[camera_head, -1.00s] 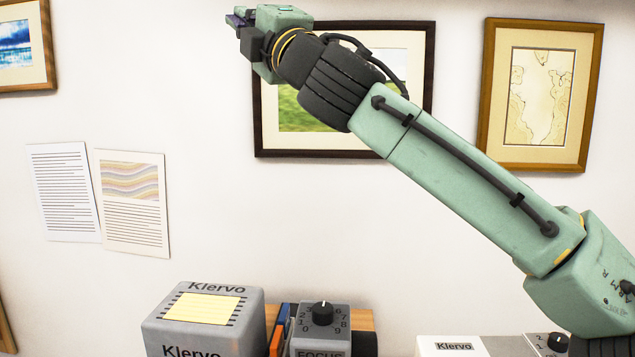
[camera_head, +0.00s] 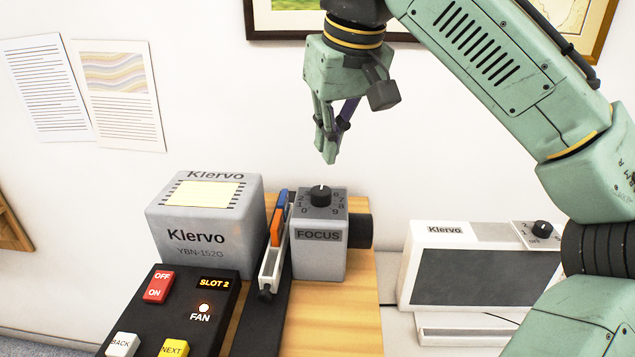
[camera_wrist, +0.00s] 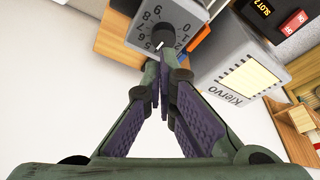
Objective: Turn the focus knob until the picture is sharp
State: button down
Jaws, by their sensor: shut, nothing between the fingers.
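The focus knob (camera_head: 320,195) is a black dial with a white pointer line, on top of a grey block marked FOCUS (camera_head: 319,258) with a ring of numbers around it. My gripper (camera_head: 330,158) points down above the knob, a short way clear of it, with its fingers together and empty. In the wrist view, the knob (camera_wrist: 164,35) shows just beyond the tips of my gripper (camera_wrist: 164,72). No projected picture shows in these frames.
A grey Klervo box (camera_head: 205,225) stands left of the focus block. A black panel (camera_head: 185,322) with buttons lies in front. A slide rail with an orange piece (camera_head: 276,226) runs between them. A white Klervo unit (camera_head: 470,265) stands at the right.

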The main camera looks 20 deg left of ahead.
aim_at(327, 214)
jog(key=shift+g+h, duration=0.3)
jog(key=shift+g, duration=0.1)
jog(key=f+b, duration=0.1)
jog(key=f, duration=0.1)
jog(key=s+f, duration=0.1)
jog(key=f, duration=0.2)
jog(key=d+f+b, duration=0.1)
jog(key=f, duration=0.1)
jog(key=shift+s+f+b, duration=0.15)
jog(key=shift+f+b, duration=0.1)
jog(key=shift+b, duration=0.05)
jog(key=shift+s, duration=0.1)
jog(key=shift+f, duration=0.15)
jog(key=shift+s+a+p, duration=0.1)
jog(key=shift+p, duration=1.1)
jog(key=shift+s+a, duration=0.1)
jog(key=shift+a, duration=0.05)
dwell(0.3)
